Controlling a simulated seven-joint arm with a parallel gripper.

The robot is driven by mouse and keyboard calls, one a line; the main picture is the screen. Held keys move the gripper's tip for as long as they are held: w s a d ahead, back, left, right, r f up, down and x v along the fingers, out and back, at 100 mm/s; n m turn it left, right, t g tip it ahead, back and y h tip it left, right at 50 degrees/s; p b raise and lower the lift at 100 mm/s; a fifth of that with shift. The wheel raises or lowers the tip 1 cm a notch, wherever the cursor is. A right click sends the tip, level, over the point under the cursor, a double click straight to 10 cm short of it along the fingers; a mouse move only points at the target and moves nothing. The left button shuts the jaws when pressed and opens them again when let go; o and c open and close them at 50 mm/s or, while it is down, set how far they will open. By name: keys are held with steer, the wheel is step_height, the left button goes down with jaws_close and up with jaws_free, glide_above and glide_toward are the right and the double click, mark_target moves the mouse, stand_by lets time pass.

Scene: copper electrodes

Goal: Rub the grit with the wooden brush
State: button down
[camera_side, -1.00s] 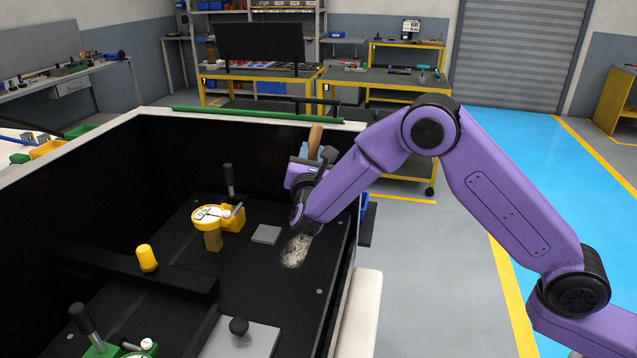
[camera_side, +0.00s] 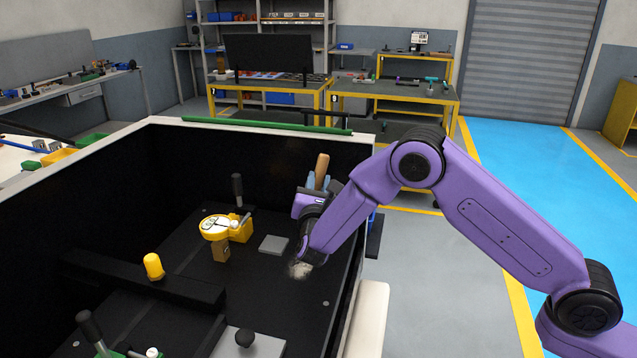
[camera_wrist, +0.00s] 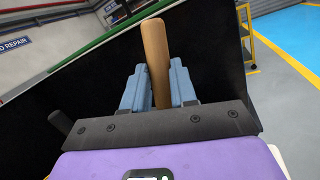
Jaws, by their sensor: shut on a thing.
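My gripper (camera_side: 318,185) is shut on the wooden brush (camera_side: 322,168), with its blue fingers on both sides of the handle. In the wrist view the brown handle (camera_wrist: 156,60) stands up between the fingers (camera_wrist: 152,88); the bristle end is hidden in both views. The grit (camera_side: 300,270) is a small pale patch on the black floor of the box, just below and left of my wrist. My wrist seems to cover part of it. I cannot tell whether the bristles touch the grit.
A yellow dial gauge (camera_side: 215,228), a grey square plate (camera_side: 273,244) and a yellow knob (camera_side: 153,265) stand left of the grit. Dark walls with a pale rim (camera_side: 165,122) enclose the work. A plate with a black knob (camera_side: 245,338) is in front.

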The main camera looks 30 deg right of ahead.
steer(key=shift+r, duration=0.55)
steer(key=shift+f, duration=3.45)
steer(key=shift+w+a+v, duration=0.65)
steer(key=shift+a+v, duration=0.4)
steer(key=shift+v, duration=4.55)
steer(key=shift+s+d+f+x, duration=0.2)
steer(key=shift+d+x, duration=0.15)
steer(key=shift+x, duration=1.55)
steer(key=shift+s+d+f+x, duration=0.2)
steer(key=shift+d+x, duration=0.2)
steer(key=shift+x, duration=1.5)
steer(key=shift+s+d+f+x, duration=0.2)
steer(key=shift+d+x, duration=0.15)
steer(key=shift+x, duration=1.55)
steer(key=shift+s+a+r, duration=0.1)
steer(key=shift+s+r, duration=0.05)
steer(key=shift+r, duration=3.85)
steer(key=shift+f, duration=0.15)
steer(key=shift+f, duration=0.35)
